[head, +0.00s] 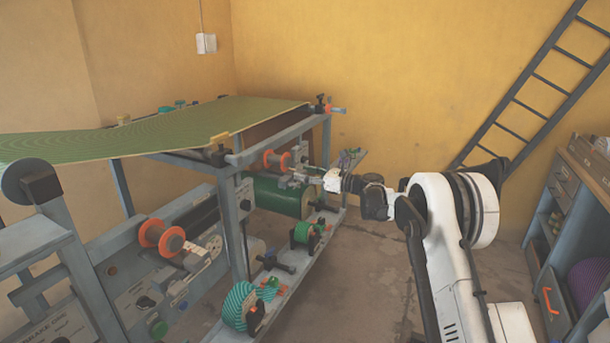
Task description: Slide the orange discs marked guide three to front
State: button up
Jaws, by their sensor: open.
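One pair of orange discs (277,160) sits on a short roller at the far end of the press frame, under the green sheet. A second pair of orange discs (162,236) sits on a roller nearer to me on the left. I cannot read a guide three label on either pair. My gripper (292,180) is open beside the far pair, just below and right of it. It is small in view, and I cannot tell whether its fingers touch anything.
A green sheet (150,128) covers the frame top. A green drum (283,196) lies behind my gripper. Teal rolls (240,305) sit on the lower shelf (285,270). A ladder (520,90) leans at the right, near a drawer cabinet (575,190). The floor between is clear.

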grip_shut()
jog(key=shift+d, duration=0.1)
jog(key=shift+v, duration=0.85)
grip_release()
jog(key=shift+s+d, duration=0.1)
jog(key=v, duration=1.2)
